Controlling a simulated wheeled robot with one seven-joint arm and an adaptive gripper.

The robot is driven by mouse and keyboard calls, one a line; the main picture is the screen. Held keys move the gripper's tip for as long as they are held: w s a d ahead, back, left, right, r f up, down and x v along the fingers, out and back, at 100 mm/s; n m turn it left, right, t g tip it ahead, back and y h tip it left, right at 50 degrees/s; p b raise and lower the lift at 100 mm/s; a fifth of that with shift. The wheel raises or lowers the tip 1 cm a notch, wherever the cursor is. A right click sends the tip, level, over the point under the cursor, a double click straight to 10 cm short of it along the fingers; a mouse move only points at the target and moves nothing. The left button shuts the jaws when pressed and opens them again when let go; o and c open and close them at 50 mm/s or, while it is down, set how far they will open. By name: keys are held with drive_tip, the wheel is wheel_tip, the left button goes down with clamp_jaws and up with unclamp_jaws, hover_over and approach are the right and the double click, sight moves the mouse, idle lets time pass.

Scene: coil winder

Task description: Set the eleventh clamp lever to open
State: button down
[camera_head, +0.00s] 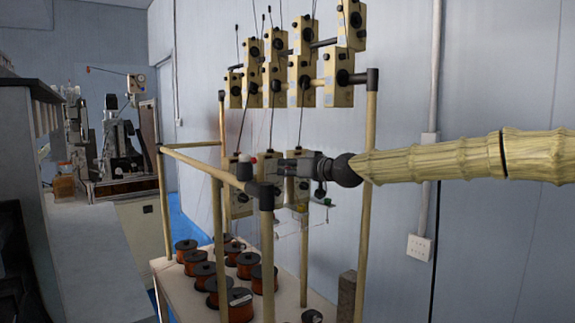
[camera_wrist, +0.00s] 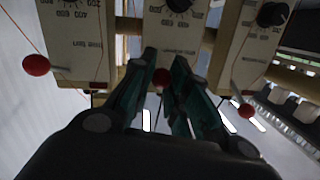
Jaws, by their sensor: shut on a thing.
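A beige tension box (camera_wrist: 178,30) with a dial fills the upper middle of the wrist view. A clamp lever with a red ball knob (camera_wrist: 162,78) shows below it, between the teal fingers of my gripper (camera_wrist: 163,72). The gripper is shut on this lever; the fingers hide most of its stem. In the head view my gripper (camera_head: 284,166) reaches in from the right to the lower row of boxes, and the gripped knob cannot be made out. Neighbouring levers have a red knob on the left (camera_wrist: 36,65) and one on the right (camera_wrist: 246,110).
A post-and-rail frame (camera_head: 266,250) stands close in front of my gripper. Upper rows of beige boxes (camera_head: 338,85) hang above it. Several copper-wire spools (camera_head: 240,303) stand on the table (camera_head: 288,291) below. A wall (camera_head: 400,80) is behind.

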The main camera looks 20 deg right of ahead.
wheel_tip(320, 180, up, 3)
drive_tip(key=g+h+p, duration=0.2)
drive_tip(key=g+p, duration=0.2)
drive_tip(key=p, duration=0.4)
drive_tip(key=g+p, duration=0.2)
drive_tip(key=p, duration=0.1)
drive_tip(key=shift+w+r+h, duration=0.15)
drive_tip(key=shift+r+h, duration=0.15)
drive_tip(key=shift+r, duration=0.1)
drive_tip(key=p, duration=0.1)
drive_tip(key=g+p, duration=0.1)
drive_tip(key=p, duration=0.1)
drive_tip(key=shift+w+r+g+h, duration=0.15)
drive_tip(key=shift+g+h, duration=0.15)
drive_tip(key=shift+m+p, duration=0.3)
drive_tip(key=shift+p, duration=0.05)
drive_tip(key=c, duration=1.4)
unclamp_jaws()
drive_tip(key=shift+g, duration=0.3)
drive_tip(key=v, duration=1.1)
drive_tip(key=shift+s+r, duration=0.25)
drive_tip(key=shift+s, duration=0.1)
